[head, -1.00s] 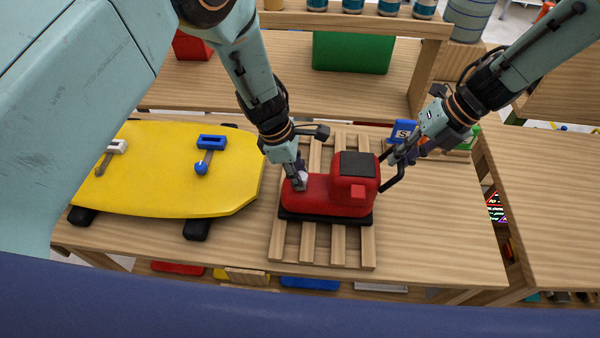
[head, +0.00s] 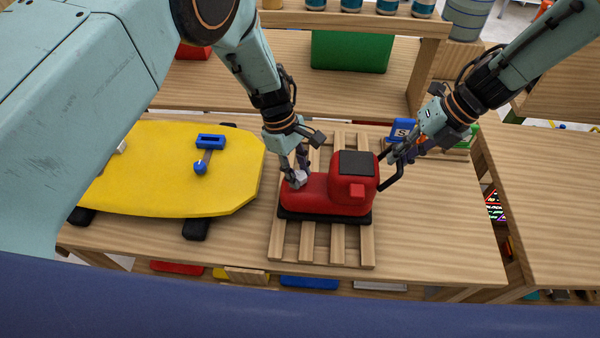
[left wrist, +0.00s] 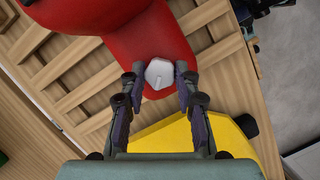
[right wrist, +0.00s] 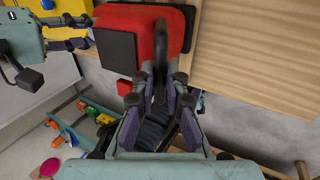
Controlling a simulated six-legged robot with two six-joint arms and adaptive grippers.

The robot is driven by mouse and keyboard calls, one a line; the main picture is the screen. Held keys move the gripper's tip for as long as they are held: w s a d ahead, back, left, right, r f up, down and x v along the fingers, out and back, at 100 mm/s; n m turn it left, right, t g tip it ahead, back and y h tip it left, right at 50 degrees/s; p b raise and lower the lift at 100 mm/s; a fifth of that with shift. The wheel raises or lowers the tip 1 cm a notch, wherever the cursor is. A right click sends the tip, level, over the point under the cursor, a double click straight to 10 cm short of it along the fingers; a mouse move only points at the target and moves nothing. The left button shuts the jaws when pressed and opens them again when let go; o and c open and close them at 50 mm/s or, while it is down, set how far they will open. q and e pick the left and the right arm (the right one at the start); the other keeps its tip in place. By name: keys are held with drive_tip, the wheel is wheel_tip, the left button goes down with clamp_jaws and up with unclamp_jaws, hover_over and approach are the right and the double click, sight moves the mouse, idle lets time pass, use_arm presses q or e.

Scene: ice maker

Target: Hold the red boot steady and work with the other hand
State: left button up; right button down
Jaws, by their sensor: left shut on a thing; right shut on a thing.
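The red boot (head: 318,192) stands upright on a slatted wooden rack (head: 308,247), its toe to the left. It has a black sole and a dark top. My left gripper (head: 295,178) is at the toe, shut on a pale faceted knob (left wrist: 159,73) there; in the left wrist view its fingers sit on either side of the knob. My right gripper (head: 391,166) is shut on the black loop handle (head: 394,182) at the boot's heel side. The right wrist view shows the handle (right wrist: 160,70) between its fingers, which partly hide it.
A yellow board (head: 165,182) with a blue-handled lever (head: 205,150) lies on the table left of the rack. A green box (head: 350,52) is on the back shelf.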

use_arm(q)
drive_tip(key=shift+m, duration=0.4)
drive_tip(key=m+g+y, duration=0.1)
drive_tip(key=m, duration=0.2)
drive_tip(key=shift+d+m, duration=0.1)
drive_tip(key=shift+m, duration=0.2)
drive_tip(key=m, duration=0.3)
drive_tip(key=shift+w+d+g+y, duration=0.1)
drive_tip(key=shift+g+y, duration=0.2)
drive_tip(key=shift+y, duration=0.1)
drive_tip(key=o, duration=0.8)
drive_tip(key=shift+r, duration=0.15)
